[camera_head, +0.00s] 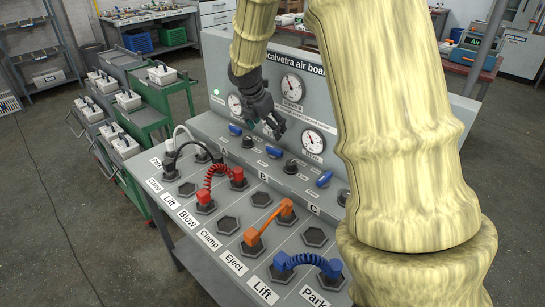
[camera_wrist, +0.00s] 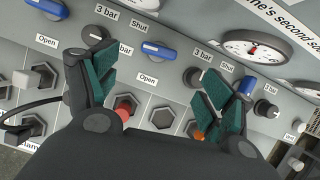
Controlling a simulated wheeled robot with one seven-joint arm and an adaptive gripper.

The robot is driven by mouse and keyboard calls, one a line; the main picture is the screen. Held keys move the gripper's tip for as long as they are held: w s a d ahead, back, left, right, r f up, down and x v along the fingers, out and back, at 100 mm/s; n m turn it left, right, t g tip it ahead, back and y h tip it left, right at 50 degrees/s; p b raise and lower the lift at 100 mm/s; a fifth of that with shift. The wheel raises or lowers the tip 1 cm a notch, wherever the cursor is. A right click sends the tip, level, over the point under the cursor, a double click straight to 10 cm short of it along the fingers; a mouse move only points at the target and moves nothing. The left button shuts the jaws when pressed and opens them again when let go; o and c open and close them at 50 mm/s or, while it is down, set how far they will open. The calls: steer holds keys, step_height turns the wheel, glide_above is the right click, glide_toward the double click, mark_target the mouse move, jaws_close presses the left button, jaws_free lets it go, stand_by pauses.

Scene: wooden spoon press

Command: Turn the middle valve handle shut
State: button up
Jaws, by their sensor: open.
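The middle valve handle (camera_head: 273,152) is a blue lever on the sloped panel of the air board. In the wrist view this handle (camera_wrist: 158,50) lies between a "Shut" label at its left and an "Open" label below it. Its bar runs about the same way as the left blue handle's. My gripper (camera_head: 266,129) is above the panel near the middle handle. In the wrist view its two dark green-padded fingers (camera_wrist: 155,68) are spread apart with nothing between them. The handle shows beyond the gap, and I see no contact.
Left (camera_head: 235,129) and right (camera_head: 324,179) blue handles flank the middle one; the right is angled differently. Black knobs (camera_head: 290,167) and gauges (camera_head: 292,87) are close by. Red (camera_head: 217,171), orange (camera_head: 268,224) and blue (camera_head: 306,261) hoses occupy the front sockets. My arm hides part of the board.

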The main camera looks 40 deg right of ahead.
mark_target(275, 148)
steer(key=shift+x, duration=5.7)
steer(key=shift+s+a, duration=0.1)
steer(key=shift+s, duration=0.05)
